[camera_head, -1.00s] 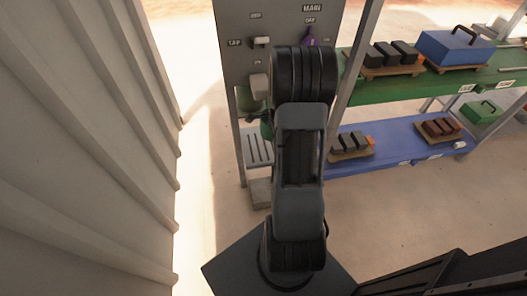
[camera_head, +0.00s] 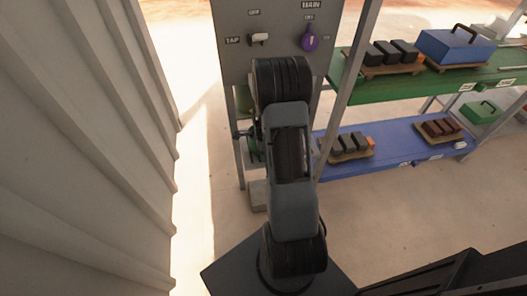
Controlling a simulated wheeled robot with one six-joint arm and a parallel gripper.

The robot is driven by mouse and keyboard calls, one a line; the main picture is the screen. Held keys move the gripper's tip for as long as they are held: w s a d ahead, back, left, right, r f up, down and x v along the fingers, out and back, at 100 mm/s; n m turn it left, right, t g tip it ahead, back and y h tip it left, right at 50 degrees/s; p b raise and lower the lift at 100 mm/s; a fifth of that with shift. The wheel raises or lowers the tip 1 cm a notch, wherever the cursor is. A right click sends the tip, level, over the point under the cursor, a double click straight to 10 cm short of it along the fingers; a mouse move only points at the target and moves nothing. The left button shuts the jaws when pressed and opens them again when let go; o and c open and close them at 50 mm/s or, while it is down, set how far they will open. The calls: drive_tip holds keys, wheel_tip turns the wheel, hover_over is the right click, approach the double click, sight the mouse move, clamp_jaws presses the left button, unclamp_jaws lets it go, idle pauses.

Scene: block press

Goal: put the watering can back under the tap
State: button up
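A grey panel (camera_head: 232,62) stands ahead, with a white lever (camera_head: 258,38) beside the TAP label and a purple knob (camera_head: 310,40) under the MAIN label. Green parts that look like the watering can (camera_head: 255,150) show just left of my arm, below the panel. Most of this green thing is hidden, so I cannot tell whether it is held or standing. A dark piece (camera_head: 241,133) juts out left of the arm there and may be part of my gripper. The fingertips are hidden behind the arm. The tap spout is not visible.
A shelf rack stands to the right, with a green upper shelf (camera_head: 362,92) and a blue lower shelf (camera_head: 390,150) carrying blocks on boards. A blue toolbox (camera_head: 455,48) sits on the upper shelf. A corrugated wall (camera_head: 85,150) is close on the left. A grey post stands beside the panel.

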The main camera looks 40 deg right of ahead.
drive_tip(key=o, duration=1.4)
wheel_tip(320, 180, up, 11)
drive_tip(key=p, duration=0.2)
drive_tip(key=shift+r+p, duration=0.2)
drive_tip(key=shift+p, duration=0.15)
drive_tip(key=s+a+r+n+t, duration=0.1)
drive_tip(key=s+a+r+n, duration=0.1)
drive_tip(key=a+r+n, duration=0.75)
drive_tip(key=s+a+r+n, duration=0.1)
drive_tip(key=s+a+n, duration=0.2)
drive_tip(key=n, duration=0.1)
drive_tip(key=s+a+r+n+t, duration=0.1)
drive_tip(key=s+a+r+n, duration=0.1)
drive_tip(key=s+a+n, duration=0.1)
drive_tip(key=s+a+r+n+t, duration=0.1)
drive_tip(key=s+a+n, duration=0.3)
drive_tip(key=n, duration=0.3)
drive_tip(key=shift+a+r, duration=0.15)
drive_tip(key=shift+a, duration=0.2)
